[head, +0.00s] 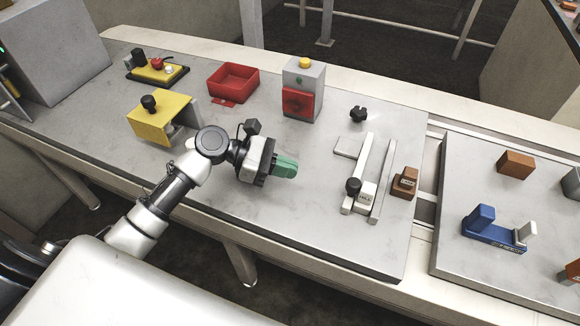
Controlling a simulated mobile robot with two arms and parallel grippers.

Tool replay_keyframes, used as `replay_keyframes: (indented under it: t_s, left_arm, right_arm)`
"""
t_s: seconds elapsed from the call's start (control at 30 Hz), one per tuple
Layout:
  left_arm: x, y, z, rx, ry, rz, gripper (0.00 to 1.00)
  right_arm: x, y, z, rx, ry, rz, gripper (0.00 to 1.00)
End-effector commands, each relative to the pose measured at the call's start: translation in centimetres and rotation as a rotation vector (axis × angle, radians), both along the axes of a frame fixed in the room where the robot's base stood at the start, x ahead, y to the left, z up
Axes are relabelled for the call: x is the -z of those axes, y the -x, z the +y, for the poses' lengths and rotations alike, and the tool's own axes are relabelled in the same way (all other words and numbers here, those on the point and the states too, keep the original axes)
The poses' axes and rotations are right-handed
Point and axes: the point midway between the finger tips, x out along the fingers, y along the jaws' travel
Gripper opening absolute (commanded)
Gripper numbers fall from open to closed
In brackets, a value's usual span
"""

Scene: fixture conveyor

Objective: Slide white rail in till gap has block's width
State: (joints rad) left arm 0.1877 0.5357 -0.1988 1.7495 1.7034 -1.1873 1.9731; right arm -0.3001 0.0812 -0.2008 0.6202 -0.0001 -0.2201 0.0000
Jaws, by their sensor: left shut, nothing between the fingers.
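Two long white rails stand nearly parallel on the grey plate at the right of the head view. The left rail (364,158) has a black knob (353,186) and a small white labelled block by its near end (366,195). The right rail (384,187) lies beside it, with a narrow gap between them. A brown block (405,182) with a dark label sits just right of the right rail, outside the gap. My left gripper (286,166), with green fingers, is shut and empty above the plate, left of the rails and apart from them. My right gripper is not seen.
A flat pale block (348,147) adjoins the left rail. A black knob (358,114) stands behind it. A grey box with a red front (300,95), a red tray (233,84) and a yellow bracket (160,117) stand farther back. The plate between gripper and rails is clear.

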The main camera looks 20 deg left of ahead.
Motion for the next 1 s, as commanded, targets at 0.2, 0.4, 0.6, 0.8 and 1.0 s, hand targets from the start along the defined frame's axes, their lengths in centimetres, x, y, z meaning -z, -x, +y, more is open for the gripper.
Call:
replay_keyframes:
  t_s: [0.2,0.4,0.6,0.8,1.0]
  left_arm:
    - [1.4,-1.1,-4.7,0.001,0.003,-0.001,0.00]
    - [1.9,-1.9,-8.0,0.002,0.000,-0.003,0.00]
    - [2.0,-2.3,-9.8,0.000,-0.001,-0.002,0.00]
    - [2.0,-2.4,-10.2,0.000,-0.001,-0.002,0.00]
    - [2.0,-2.4,-10.2,0.000,-0.001,-0.002,0.00]
  right_arm:
    - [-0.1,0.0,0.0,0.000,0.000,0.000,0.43]
    - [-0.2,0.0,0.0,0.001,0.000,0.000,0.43]
    - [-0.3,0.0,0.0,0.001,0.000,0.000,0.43]
    - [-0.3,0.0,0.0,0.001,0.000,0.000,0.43]
    - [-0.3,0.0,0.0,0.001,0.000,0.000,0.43]
